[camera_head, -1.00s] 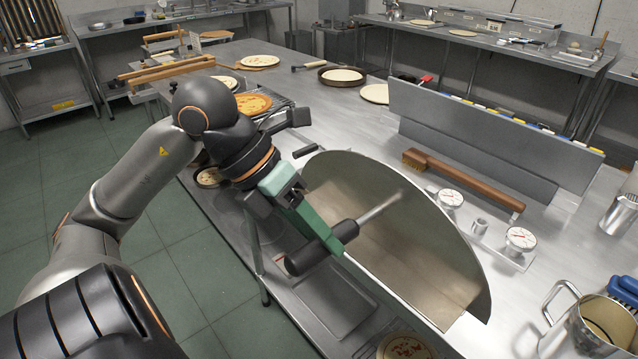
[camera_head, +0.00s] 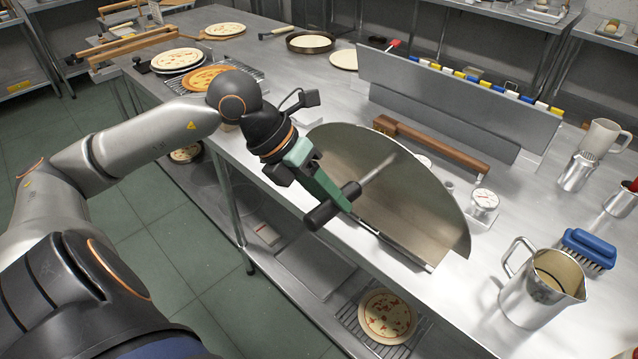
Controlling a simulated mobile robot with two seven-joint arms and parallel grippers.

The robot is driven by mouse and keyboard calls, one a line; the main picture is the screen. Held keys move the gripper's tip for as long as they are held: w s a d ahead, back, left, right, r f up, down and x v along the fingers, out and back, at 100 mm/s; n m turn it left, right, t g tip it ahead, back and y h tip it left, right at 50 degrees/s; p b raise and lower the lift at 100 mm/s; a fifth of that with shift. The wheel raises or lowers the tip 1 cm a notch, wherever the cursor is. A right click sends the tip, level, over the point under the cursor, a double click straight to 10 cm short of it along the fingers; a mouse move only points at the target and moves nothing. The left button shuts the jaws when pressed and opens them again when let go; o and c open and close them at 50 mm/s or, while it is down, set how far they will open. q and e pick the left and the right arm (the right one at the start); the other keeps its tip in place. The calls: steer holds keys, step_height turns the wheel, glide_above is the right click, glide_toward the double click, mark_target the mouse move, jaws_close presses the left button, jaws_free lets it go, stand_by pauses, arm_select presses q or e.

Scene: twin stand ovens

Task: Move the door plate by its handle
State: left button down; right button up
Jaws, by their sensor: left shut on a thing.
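The door plate (camera_head: 410,205) is a half-round sheet of shiny metal. It is tilted at the front edge of the steel table, and I cannot tell whether it rests on it. A metal rod runs from the plate to a dark cylindrical handle (camera_head: 332,206). My left gripper (camera_head: 338,200), with green fingers, is shut on the handle from the upper left. The fingers hide part of the handle. My right gripper is not in view.
Behind the plate lie a wooden-handled brush (camera_head: 430,145) and a round dial (camera_head: 484,200). A long grey panel (camera_head: 455,100) stands further back. A metal pitcher (camera_head: 540,285) and a blue brush (camera_head: 588,250) are at right. A pizza (camera_head: 387,314) sits on the lower shelf.

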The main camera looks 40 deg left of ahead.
mark_target(345, 186)
arm_select(q)
steer(key=shift+w+r+p, duration=0.2)
steer(key=shift+w+p, duration=0.15)
steer(key=shift+w, duration=0.05)
steer(key=w+p, duration=0.1)
steer(key=w+f+p, duration=0.1)
steer(key=w, duration=0.1)
steer(key=shift+d, duration=0.15)
steer(key=shift+w+f, duration=0.3)
steer(key=shift+f, duration=0.25)
steer(key=shift+w+d+f+b, duration=0.1)
steer(key=shift+w+f+b, duration=0.45)
steer(key=shift+w+f, duration=0.45)
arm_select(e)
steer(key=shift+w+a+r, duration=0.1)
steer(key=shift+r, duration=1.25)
arm_select(q)
steer(key=shift+w+r, duration=0.1)
steer(key=shift+r, duration=0.05)
steer(key=shift+f+b, duration=0.3)
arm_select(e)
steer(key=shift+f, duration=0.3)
